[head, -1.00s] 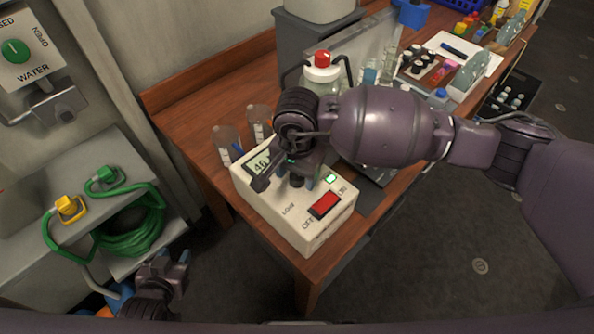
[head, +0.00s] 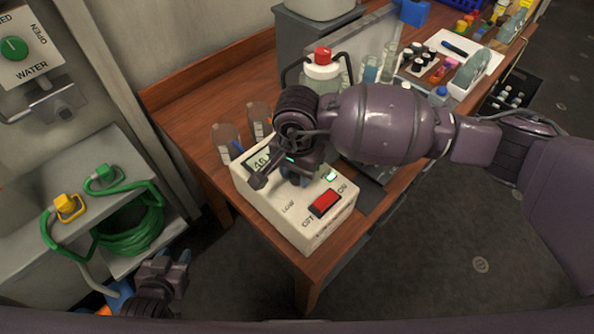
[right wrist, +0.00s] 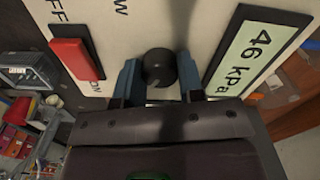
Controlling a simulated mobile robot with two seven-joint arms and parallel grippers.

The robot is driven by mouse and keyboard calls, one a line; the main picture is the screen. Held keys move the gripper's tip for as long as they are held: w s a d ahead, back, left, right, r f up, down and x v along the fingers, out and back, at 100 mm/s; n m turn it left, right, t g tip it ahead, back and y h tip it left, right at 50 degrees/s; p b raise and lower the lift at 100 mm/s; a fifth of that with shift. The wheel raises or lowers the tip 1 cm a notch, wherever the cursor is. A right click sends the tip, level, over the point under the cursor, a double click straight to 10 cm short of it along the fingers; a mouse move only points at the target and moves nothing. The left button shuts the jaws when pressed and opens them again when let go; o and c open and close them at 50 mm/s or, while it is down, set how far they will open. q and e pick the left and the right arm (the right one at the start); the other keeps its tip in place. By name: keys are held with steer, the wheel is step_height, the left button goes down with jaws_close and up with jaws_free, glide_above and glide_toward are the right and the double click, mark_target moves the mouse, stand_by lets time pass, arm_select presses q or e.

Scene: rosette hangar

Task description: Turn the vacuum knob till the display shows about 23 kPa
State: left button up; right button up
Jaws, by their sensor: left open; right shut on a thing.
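The white vacuum controller box (head: 282,222) sits on the near corner of the wooden table. In the head view the display (head: 260,160) is partly covered by my right gripper. The dark round knob (right wrist: 159,68) is between the blue fingers of my right gripper (right wrist: 159,80), which is shut on it. In the head view my right gripper (head: 298,178) hides the knob from above. My left gripper (head: 178,268) is open and empty at the lower left, away from the box.
A red rocker switch (head: 324,203) and a lit green light (head: 330,177) are on the box near my right gripper. Clear bottles (head: 226,143) stand behind it, with a red-capped bottle (head: 322,70) further back. A green hose (head: 130,230) lies coiled at left.

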steer(key=m+b, duration=0.2)
steer(key=shift+f+m, duration=0.15)
steer(key=shift+m, duration=0.25)
steer(key=m+b, duration=0.1)
steer(key=m, duration=0.1)
steer(key=shift+m, duration=0.3)
steer(key=m+b, duration=0.1)
steer(key=m, duration=0.4)
steer(key=shift+m, duration=1.3)
steer(key=o, duration=0.9)
